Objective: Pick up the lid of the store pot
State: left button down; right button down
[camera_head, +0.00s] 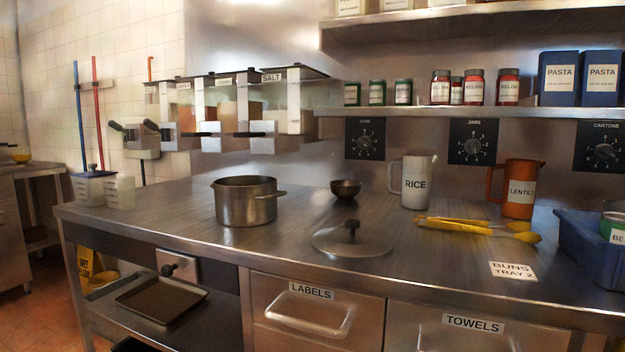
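A round metal lid (345,243) with a dark knob (352,228) lies flat on the steel counter in the middle of the view. A metal pot (244,204) with a side handle stands open and uncovered to the left of the lid, apart from it. No label shows on the pot or lid, so I cannot tell from marks which pot is the store pot. Neither of my grippers shows in the view.
Yellow tongs (470,227) lie right of the lid, near a RICE jug (413,182) and a LENTILS jug (515,188). A small dark bowl (345,188) stands behind the lid. A blue crate (580,240) is at the right edge.

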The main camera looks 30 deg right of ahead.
aim_at(350, 240)
jog(key=i+j+z, duration=0.3)
jog(key=z, duration=0.15)
jog(key=i+j+z, duration=0.2)
jog(key=j+z, duration=0.25)
jog(key=i+j+z, duration=0.2)
jog(key=j+z, duration=0.25)
jog(key=l, duration=0.1)
